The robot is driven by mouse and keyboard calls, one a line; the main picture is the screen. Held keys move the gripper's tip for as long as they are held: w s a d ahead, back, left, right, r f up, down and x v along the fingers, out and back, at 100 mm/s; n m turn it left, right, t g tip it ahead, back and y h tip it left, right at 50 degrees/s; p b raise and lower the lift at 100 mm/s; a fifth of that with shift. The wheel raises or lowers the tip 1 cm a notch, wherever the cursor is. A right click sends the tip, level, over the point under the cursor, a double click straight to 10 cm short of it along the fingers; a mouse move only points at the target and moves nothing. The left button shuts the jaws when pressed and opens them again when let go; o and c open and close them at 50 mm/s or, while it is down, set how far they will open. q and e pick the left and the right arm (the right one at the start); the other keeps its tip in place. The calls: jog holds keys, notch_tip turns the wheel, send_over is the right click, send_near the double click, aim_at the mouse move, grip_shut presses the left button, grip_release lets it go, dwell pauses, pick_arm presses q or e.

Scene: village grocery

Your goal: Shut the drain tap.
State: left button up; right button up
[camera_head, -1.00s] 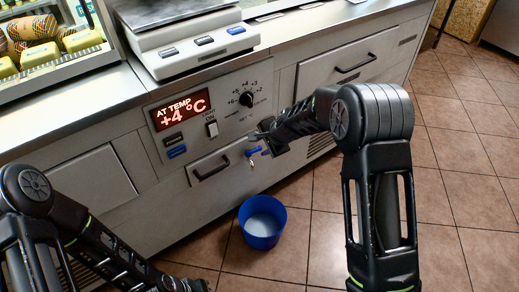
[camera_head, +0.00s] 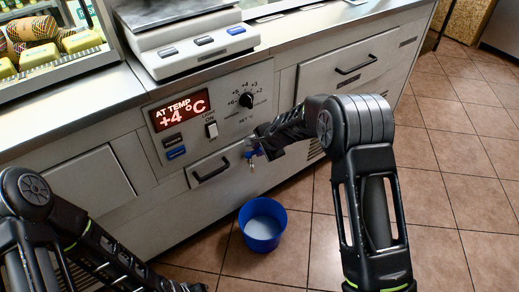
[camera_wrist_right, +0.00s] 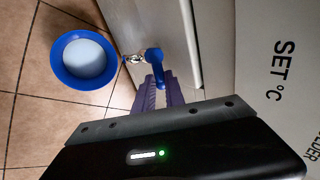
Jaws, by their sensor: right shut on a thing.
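The drain tap (camera_head: 252,164) is a small metal spout with a blue lever on the lower front of the white counter, just right of a drawer handle. In the right wrist view its metal part (camera_wrist_right: 132,59) and blue lever (camera_wrist_right: 154,58) show beside the counter edge. My right gripper (camera_head: 256,146) is at the tap, its fingers (camera_wrist_right: 161,92) shut on the blue lever and hiding part of it. A blue bucket (camera_head: 284,222) with pale contents stands on the floor below. My left arm shows at lower left; its gripper (camera_head: 194,287) is at the bottom edge, fingers unclear.
The counter front carries a red temperature display (camera_head: 180,110), a white light switch (camera_head: 211,130) and a black dial (camera_head: 246,100). A scale (camera_head: 185,45) stands on the counter top. The tiled floor (camera_head: 460,180) at right is clear.

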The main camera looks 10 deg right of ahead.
grip_shut()
jog(key=shift+w+d+f+b, duration=0.1)
jog(key=shift+f+b, duration=0.05)
jog(key=shift+b, duration=0.2)
jog(key=shift+w+n+y, duration=0.1)
jog(key=shift+n+y, duration=0.2)
jog(key=shift+n, duration=0.2)
jog(key=o, duration=0.7)
grip_release()
jog(key=shift+o, duration=0.2)
